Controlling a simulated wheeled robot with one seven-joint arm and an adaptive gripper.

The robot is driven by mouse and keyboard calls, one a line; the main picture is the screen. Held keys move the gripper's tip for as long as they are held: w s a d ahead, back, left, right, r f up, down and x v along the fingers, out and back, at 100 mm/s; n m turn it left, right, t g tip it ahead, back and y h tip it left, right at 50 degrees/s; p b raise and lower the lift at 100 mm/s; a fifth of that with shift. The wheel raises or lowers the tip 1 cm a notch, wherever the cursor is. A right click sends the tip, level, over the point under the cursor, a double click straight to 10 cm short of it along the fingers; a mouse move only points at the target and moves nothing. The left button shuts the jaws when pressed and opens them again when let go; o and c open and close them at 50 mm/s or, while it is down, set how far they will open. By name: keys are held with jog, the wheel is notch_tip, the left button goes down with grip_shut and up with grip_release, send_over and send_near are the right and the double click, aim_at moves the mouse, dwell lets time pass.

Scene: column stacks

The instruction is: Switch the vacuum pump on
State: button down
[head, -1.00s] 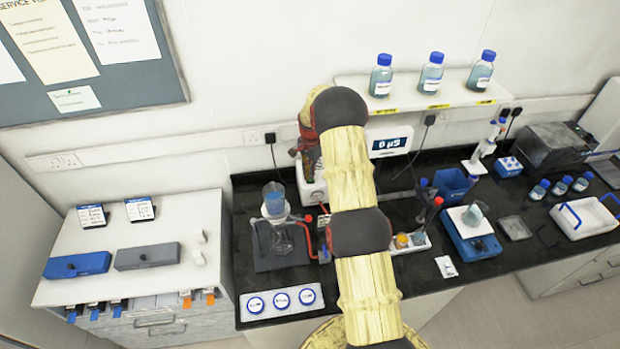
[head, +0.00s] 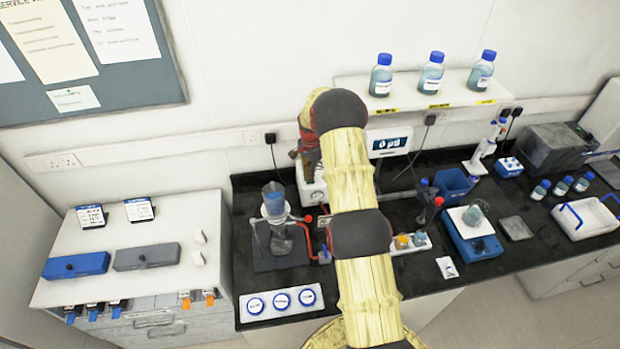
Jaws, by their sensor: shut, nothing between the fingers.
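A white box-shaped unit, which looks like the vacuum pump (head: 306,192), stands at the back of the dark bench, partly behind my arm. A red tube (head: 308,240) runs near it, beside a filter flask with a funnel holding blue liquid (head: 273,200). My gripper (head: 308,168) points down at the top of the white unit, and my arm hides part of both. The fingers look closed with nothing held. I cannot tell whether they touch the unit. The pump's switch cannot be made out.
A digital readout (head: 390,141) stands just right of my arm. A balance with a beaker (head: 472,235), a blue bin (head: 453,185) and a white tray (head: 585,216) are on the right. Bottles line the shelf (head: 420,98).

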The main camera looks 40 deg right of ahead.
jog(key=shift+r+p, duration=0.85)
jog(key=shift+r, duration=2.5)
jog(key=shift+n, duration=0.7)
jog(key=s+a+r+n+b, duration=0.5)
jog(key=s+a+n+b, duration=0.1)
jog(key=s+a, duration=0.55)
jog(key=s+a+r+n+b, duration=0.4)
jog(key=s+a+n+b, duration=0.2)
jog(key=s+a, duration=0.5)
jog(key=s+a+f+n+t+b, duration=0.1)
jog(key=s+a+n+t+b, duration=0.1)
jog(key=s+a+b, duration=0.3)
jog(key=s+a+f+n+t+b, duration=0.1)
jog(key=s+a+t+b, duration=0.2)
jog(key=s+b, duration=0.6)
jog(key=shift+s+a+n+t+b, duration=0.35)
jog(key=shift+s+a, duration=0.35)
jog(key=shift+a, duration=0.35)
